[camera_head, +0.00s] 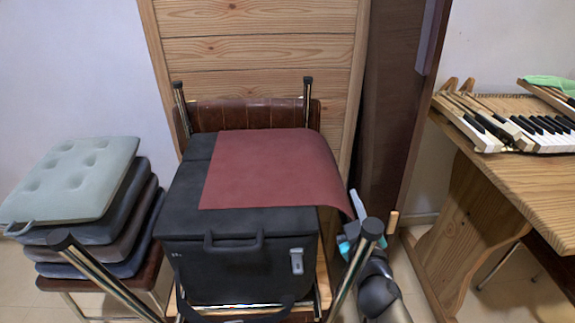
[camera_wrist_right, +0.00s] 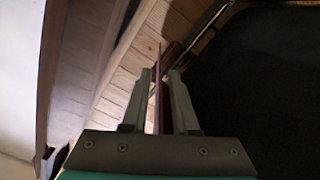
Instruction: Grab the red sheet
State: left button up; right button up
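The red sheet (camera_head: 265,170) lies flat over the top of a black case (camera_head: 235,253). Its right part hangs over the case's right side and curves down to a drooping corner. My right gripper (camera_head: 352,214) is at that corner, partly hidden behind a metal leg. In the right wrist view the gripper (camera_wrist_right: 161,78) has its fingers apart. A thin dark red edge, which looks like the sheet (camera_wrist_right: 158,95) seen edge-on, runs between them, with a visible gap beside it. My left gripper is not in view.
Black-tipped metal legs (camera_head: 371,228) stick up around the case. Stacked cushions (camera_head: 75,180) sit on a stool at the left. A wooden table (camera_head: 520,185) with piano keys (camera_head: 545,130) is at the right. A wooden panel (camera_head: 260,65) stands behind.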

grip_shut()
dwell(1.1)
